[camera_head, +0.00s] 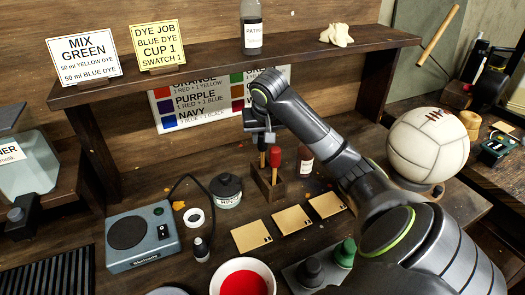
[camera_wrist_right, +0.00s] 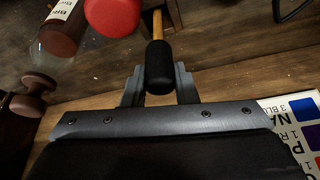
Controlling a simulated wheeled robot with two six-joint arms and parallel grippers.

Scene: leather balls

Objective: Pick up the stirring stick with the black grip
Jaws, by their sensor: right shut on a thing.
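The stirring stick with the black grip (camera_head: 263,158) stands in a small wooden holder (camera_head: 266,192) under the shelf. In the right wrist view its black grip (camera_wrist_right: 160,68) is between my fingers, with the wooden shaft (camera_wrist_right: 157,22) running down toward the holder. My right gripper (camera_head: 263,144) reaches down from above and is shut on the black grip; it also shows in the right wrist view (camera_wrist_right: 160,82). A stick with a red grip (camera_head: 275,156) stands right beside it in the holder; its red end (camera_wrist_right: 112,14) is close to my fingers. My left gripper is not in view.
A shelf (camera_head: 330,50) with signs and a bottle (camera_head: 251,25) runs above. A brown bottle (camera_head: 305,160) stands right of the holder. In front lie several tan swatches (camera_head: 290,219) and a bowl of red dye (camera_head: 243,282). A leather ball (camera_head: 428,145) sits at right.

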